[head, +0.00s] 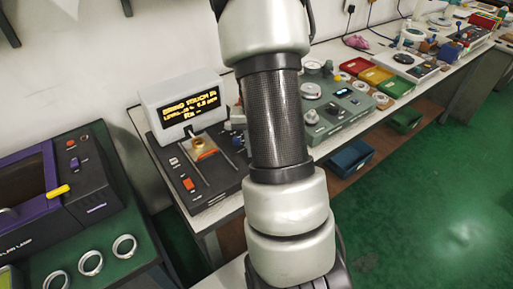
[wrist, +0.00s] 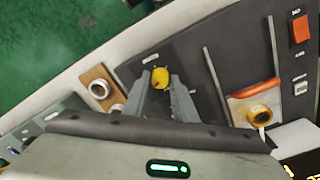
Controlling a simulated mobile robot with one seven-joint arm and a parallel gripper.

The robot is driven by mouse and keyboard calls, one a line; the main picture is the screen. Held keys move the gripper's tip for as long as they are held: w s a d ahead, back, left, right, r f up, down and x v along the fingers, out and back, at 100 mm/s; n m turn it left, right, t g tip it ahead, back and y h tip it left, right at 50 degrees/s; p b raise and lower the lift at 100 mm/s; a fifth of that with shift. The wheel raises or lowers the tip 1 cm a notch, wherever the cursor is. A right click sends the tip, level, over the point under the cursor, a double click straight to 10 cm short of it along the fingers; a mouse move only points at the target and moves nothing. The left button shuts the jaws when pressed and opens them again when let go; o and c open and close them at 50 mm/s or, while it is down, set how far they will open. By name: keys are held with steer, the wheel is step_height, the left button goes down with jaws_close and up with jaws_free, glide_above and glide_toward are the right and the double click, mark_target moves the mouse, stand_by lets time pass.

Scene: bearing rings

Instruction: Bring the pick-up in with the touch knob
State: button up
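The touch knob (wrist: 160,78) is a small round yellow knob on the dark panel in the wrist view. My gripper (wrist: 162,76) reaches down to it, one grey finger on each side. The fingers stand apart by about the knob's width; whether they press on it I cannot tell. The pick-up (wrist: 258,90), with an orange bar and a yellow round part, sits between two straight rails, apart from my gripper. My gripper is mostly hidden behind my arm there.
A display box (head: 182,101) with amber text stands behind the panel. An orange switch (head: 189,184) is on the panel. A wooden block with white rings (wrist: 98,87) lies beside it. A purple-black machine (head: 85,170) stands at left, a green-grey instrument (head: 340,115) at right.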

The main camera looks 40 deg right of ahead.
steer(key=o, duration=0.3)
steer(key=shift+r, duration=0.1)
step_height(320, 180, up, 17)
steer(key=p, duration=0.2)
steer(key=shift+w+a, duration=0.2)
steer(key=shift+a, duration=0.1)
steer(key=shift+r, duration=0.1)
steer(key=s+a+r+n+t+p, duration=0.1)
steer(key=s+a+r+n+p, duration=0.15)
steer(key=a+r, duration=0.4)
steer(key=s+a+r+n+t+p, duration=0.1)
steer(key=s+a+r+t+p, duration=0.15)
steer(key=a+r, duration=0.4)
steer(key=s+a+r+n+t+p, duration=0.2)
steer(key=s+a+r+p, duration=0.3)
steer(key=s+a, duration=0.3)
steer(key=shift+s+a+r+n, duration=0.35)
steer(key=shift+s+r+n, duration=0.35)
steer(key=shift+s+n, duration=0.2)
